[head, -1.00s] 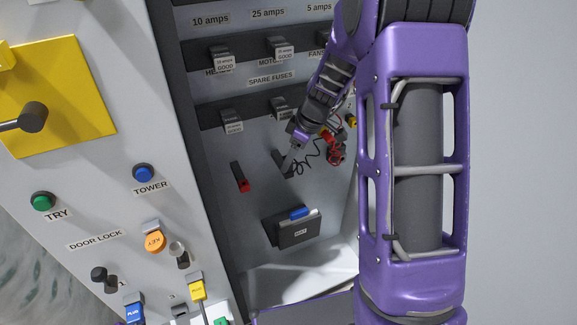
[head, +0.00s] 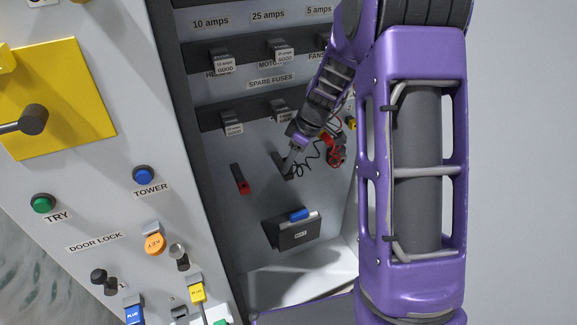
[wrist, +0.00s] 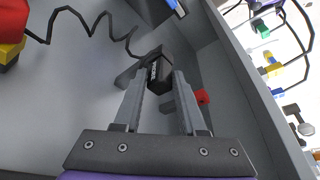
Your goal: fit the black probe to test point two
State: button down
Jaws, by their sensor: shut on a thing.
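My gripper (head: 289,168) is inside the cabinet near its back panel, shut on the black probe (wrist: 158,72). In the wrist view my gripper (wrist: 156,82) has one finger on each side of the probe's dark, lettered body. A thin black wavy lead (wrist: 82,20) runs from near the probe to the upper left. In the head view the black probe (head: 279,160) shows at the fingertips, close to the panel; I cannot tell whether it touches. A red-tipped probe (head: 240,180) is to its left, and its red part (wrist: 203,96) shows beyond my right finger. I cannot make out test point two.
Fuse rows (head: 232,124) are above my gripper. A dark box with a blue item (head: 292,232) is below it. A red device with leads (head: 336,156) is to the right. The cabinet's side wall (wrist: 232,75) is close on the right in the wrist view.

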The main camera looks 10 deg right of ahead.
aim_at(285, 158)
jog(key=shift+r, duration=0.2)
jog(key=shift+w+r+p, duration=0.15)
jog(key=shift+r+p, duration=0.4)
jog(key=shift+r, duration=1.1)
jog(key=shift+f, duration=0.1)
jog(key=s+d+b, duration=0.1)
jog(key=s, duration=0.7)
jog(key=shift+d+f, duration=0.15)
jog(key=shift+d, duration=0.1)
jog(key=shift+s, duration=0.1)
dwell(1.2)
